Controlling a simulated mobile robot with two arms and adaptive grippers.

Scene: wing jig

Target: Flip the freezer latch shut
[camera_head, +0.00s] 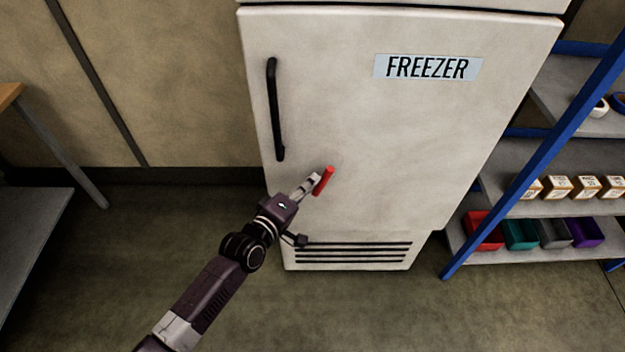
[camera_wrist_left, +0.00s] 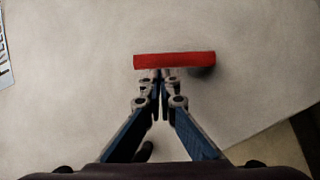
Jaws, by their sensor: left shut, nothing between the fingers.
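The white freezer (camera_head: 360,120) stands upright with its door closed and a black vertical handle (camera_head: 272,110) on the door's left side. The red latch (camera_head: 324,180) is a short bar low on the door front, tilted near vertical in the head view. In the left wrist view the red latch (camera_wrist_left: 175,60) lies across the picture just beyond the fingertips. My left gripper (camera_head: 313,183) is shut and empty, its tips at the latch; it also shows in the wrist view (camera_wrist_left: 160,76). Whether the tips touch the latch I cannot tell. My right gripper is not in view.
A blue-framed shelf (camera_head: 545,205) with small boxes and coloured bins stands close on the right. A table (camera_head: 30,200) is at the left edge. A vent grille (camera_head: 350,254) is below the latch. The floor left of the freezer is clear.

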